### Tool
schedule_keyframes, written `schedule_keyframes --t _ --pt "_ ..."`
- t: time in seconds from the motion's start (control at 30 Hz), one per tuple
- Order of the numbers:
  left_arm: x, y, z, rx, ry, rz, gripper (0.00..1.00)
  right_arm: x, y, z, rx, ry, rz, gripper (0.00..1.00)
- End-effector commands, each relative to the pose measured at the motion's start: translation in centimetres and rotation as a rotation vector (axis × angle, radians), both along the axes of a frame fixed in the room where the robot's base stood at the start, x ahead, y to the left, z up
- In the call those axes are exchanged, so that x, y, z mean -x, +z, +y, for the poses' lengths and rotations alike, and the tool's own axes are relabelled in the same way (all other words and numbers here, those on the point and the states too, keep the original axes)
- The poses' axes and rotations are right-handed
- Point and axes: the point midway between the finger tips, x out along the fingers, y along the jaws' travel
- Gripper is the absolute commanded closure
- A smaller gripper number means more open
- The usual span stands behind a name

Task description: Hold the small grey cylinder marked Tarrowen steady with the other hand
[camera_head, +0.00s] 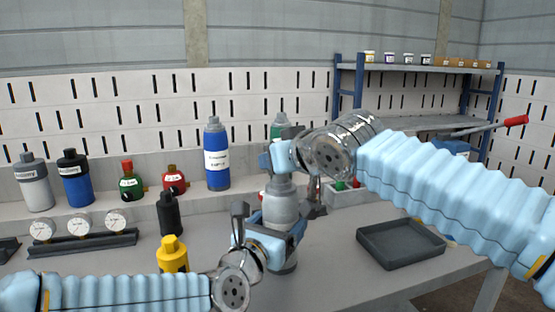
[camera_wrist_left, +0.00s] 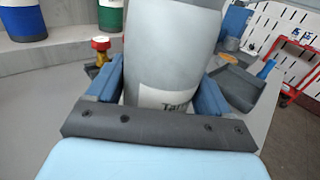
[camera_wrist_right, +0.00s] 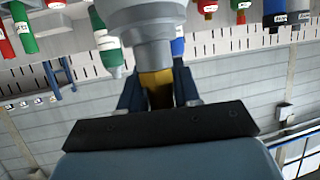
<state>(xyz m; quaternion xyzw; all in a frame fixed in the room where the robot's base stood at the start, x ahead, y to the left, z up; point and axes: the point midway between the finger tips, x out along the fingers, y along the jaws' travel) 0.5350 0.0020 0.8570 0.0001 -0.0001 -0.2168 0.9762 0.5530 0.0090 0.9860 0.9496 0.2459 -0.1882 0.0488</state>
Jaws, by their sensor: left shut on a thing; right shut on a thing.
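The small grey cylinder (camera_head: 282,206) stands upright at the middle of the bench. In the left wrist view its body (camera_wrist_left: 172,50) fills the space between my left fingers, and a white label beginning "Tar" shows low on it. My left gripper (camera_head: 270,238) is shut around the lower body. My right gripper (camera_head: 297,170) is at the cylinder's top. In the right wrist view, which is upside down, it is shut on the brass valve (camera_wrist_right: 158,90) beyond the grey neck (camera_wrist_right: 150,35). The valve is hidden in the head view.
A yellow cylinder (camera_head: 172,255) and a black one (camera_head: 169,213) stand left of my left gripper. A blue cylinder (camera_head: 216,155) stands behind. A gauge rack (camera_head: 85,243) is at left.

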Motion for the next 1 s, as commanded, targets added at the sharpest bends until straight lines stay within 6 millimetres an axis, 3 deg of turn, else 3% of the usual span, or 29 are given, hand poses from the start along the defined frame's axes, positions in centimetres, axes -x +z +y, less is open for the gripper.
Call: schedule_keyframes --t 0.43,0.87,1.0 --pt "0.01 0.02 -0.05 -0.001 -0.001 0.000 0.56 0.31 -0.04 0.49 -0.003 0.379 0.005 1.00" --pt "0.03 0.01 -0.09 -0.002 -0.002 -0.001 0.56 0.42 -0.08 0.62 -0.002 0.453 0.005 1.00" --pt "0.03 0.02 -0.09 -0.002 -0.002 -0.001 0.56 0.53 -0.04 0.66 -0.010 0.661 0.003 1.00"
